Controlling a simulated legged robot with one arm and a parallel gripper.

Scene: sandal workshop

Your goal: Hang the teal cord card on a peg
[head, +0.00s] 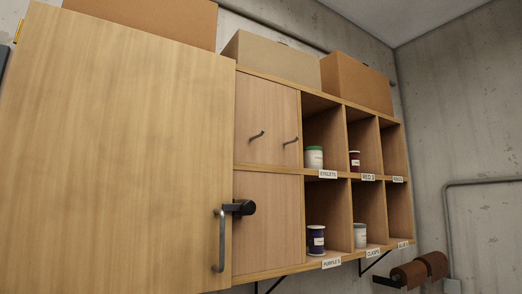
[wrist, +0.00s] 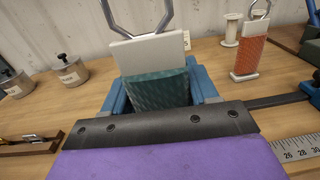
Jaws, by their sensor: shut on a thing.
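The teal cord card is in the wrist view: a pale card (wrist: 150,52) wound with dark teal cord (wrist: 158,88), with a metal loop on top. It stands about upright between the blue fingers of my gripper (wrist: 160,93), which is shut on it. A black riveted strip (wrist: 165,125) and a purple surface in the foreground hide its lower end. The head view does not show my gripper or the card.
The head view shows a wall cabinet with labelled cubbies (head: 330,178), a large wooden door panel (head: 110,150) at left, and boxes (head: 355,82) on top. In the wrist view an orange cord card (wrist: 251,52), a white spool (wrist: 230,30), jars (wrist: 68,70) and a ruler (wrist: 298,150) occupy the bench.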

